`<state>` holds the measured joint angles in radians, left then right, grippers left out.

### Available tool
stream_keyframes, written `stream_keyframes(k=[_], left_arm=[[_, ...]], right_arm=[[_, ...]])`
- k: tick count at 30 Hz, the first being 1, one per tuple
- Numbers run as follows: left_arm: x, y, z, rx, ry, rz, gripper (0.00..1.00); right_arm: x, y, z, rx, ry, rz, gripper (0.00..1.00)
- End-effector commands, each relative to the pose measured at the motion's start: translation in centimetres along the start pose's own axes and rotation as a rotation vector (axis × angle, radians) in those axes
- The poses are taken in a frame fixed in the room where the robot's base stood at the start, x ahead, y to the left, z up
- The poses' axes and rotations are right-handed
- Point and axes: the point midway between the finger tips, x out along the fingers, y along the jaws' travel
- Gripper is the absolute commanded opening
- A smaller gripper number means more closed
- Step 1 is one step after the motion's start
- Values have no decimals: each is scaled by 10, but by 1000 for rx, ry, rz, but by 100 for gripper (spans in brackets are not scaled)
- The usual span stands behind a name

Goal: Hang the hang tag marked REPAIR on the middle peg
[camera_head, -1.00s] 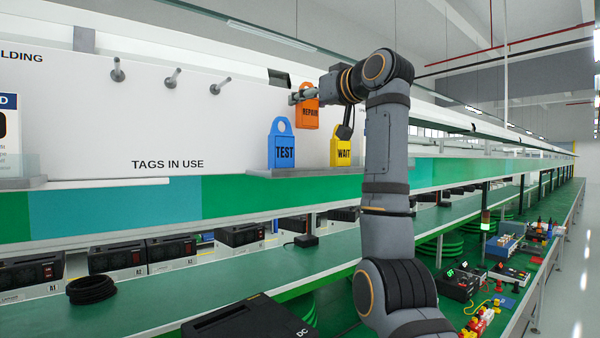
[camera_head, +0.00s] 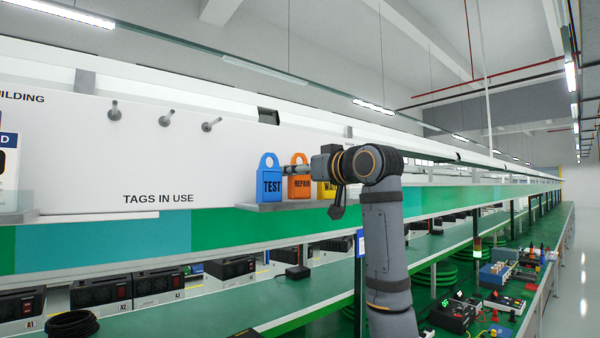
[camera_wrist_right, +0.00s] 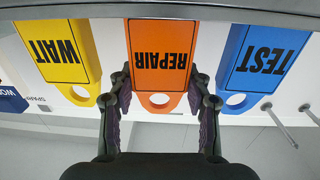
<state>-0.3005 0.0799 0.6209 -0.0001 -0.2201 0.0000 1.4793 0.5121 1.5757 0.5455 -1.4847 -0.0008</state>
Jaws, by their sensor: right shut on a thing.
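The orange hang tag marked REPAIR (camera_head: 301,187) is upright between the blue TEST tag (camera_head: 269,186) and the yellow WAIT tag (camera_head: 326,189), at the small shelf (camera_head: 262,207). My right gripper (camera_head: 298,169) is shut on its upper part. In the right wrist view, upside down, the fingers (camera_wrist_right: 160,80) are at both sides of the REPAIR tag (camera_wrist_right: 161,50). I cannot tell if its bottom touches the shelf. The middle peg (camera_head: 166,118) is bare, between two other bare pegs, above the words TAGS IN USE. My left gripper is not in view.
The left peg (camera_head: 114,110) and right peg (camera_head: 210,125) stick out of the white board (camera_head: 70,170). In the wrist view, TEST (camera_wrist_right: 262,55) and WAIT (camera_wrist_right: 60,52) stand close beside the held tag. The board between pegs and shelf is clear.

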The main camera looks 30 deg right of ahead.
Motion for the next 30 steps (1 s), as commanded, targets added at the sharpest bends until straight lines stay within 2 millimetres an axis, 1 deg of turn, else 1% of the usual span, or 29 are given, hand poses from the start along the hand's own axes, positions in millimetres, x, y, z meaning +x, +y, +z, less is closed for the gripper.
stream_keyframes(k=[1, 8, 12, 13, 18, 26, 28, 30], left_arm=[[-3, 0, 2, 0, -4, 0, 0], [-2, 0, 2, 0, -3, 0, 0], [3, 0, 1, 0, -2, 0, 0], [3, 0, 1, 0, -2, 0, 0], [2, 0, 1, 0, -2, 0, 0], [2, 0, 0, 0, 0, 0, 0], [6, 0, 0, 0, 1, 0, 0], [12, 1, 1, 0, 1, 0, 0]], right_arm=[[0, 0, 1, -1, 0, 0, 13], [0, -1, 2, 0, 1, -1, 13], [0, 0, 7, 0, 1, -1, 13], [0, 0, 7, 0, 1, -1, 50], [0, 0, 6, 0, 1, -1, 72], [0, 0, 6, 0, 1, -1, 72], [-1, -1, 8, 1, 2, -1, 72], [-10, 0, 8, -1, 6, 0, 72]])
